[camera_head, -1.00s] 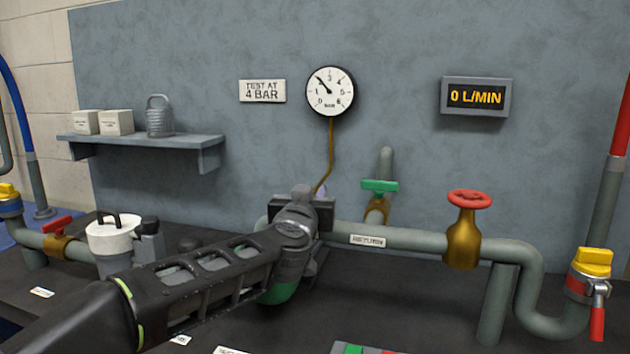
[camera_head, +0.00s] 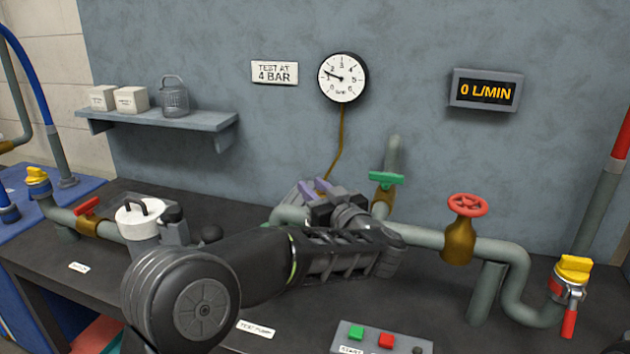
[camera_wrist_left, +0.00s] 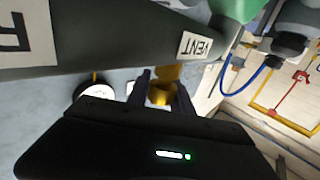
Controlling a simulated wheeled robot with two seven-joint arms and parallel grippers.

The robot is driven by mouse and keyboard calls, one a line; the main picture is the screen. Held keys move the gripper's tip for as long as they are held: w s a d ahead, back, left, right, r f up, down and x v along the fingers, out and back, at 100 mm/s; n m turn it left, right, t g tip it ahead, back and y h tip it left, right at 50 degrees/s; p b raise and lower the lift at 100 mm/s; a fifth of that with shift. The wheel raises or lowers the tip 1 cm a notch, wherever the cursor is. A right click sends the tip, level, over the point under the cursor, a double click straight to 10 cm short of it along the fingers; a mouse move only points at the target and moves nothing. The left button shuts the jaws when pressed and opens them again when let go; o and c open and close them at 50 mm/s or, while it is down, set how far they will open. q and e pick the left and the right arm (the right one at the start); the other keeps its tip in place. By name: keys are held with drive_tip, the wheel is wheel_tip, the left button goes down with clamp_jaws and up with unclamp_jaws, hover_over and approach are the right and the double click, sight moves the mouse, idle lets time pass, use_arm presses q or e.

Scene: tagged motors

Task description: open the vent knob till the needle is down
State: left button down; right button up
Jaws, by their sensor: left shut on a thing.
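In the left wrist view a small yellow vent knob (camera_wrist_left: 163,90) sits between the fingers of my left gripper (camera_wrist_left: 163,97), which is shut on it. A white VENT label (camera_wrist_left: 195,46) is on the grey pipe close by. In the head view my left gripper (camera_head: 316,190) is at the pipe below the gauge, and the arm and hand hide the knob. The round white gauge (camera_head: 343,78) on the wall has its needle pointing left and slightly up, between 1 and 2. My right gripper is not in view.
A green-handled valve (camera_head: 386,180) and a red-wheel valve (camera_head: 467,205) stand right of the hand. A yellow-capped fitting (camera_head: 574,268) is at far right. A button box (camera_head: 400,342) lies in front. A white-lidded pot (camera_head: 139,218) is at left. The display (camera_head: 486,91) reads 0 L/MIN.

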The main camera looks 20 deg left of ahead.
use_arm(q)
drive_tip(key=shift+f, duration=0.15)
drive_tip(key=c, duration=1.1)
unclamp_jaws()
drive_tip(key=shift+c, duration=0.2)
drive_tip(key=b+v, duration=0.1)
drive_tip(key=v, duration=0.6)
drive_tip(key=shift+s+d+b, duration=0.25)
drive_tip(key=shift+b, duration=0.1)
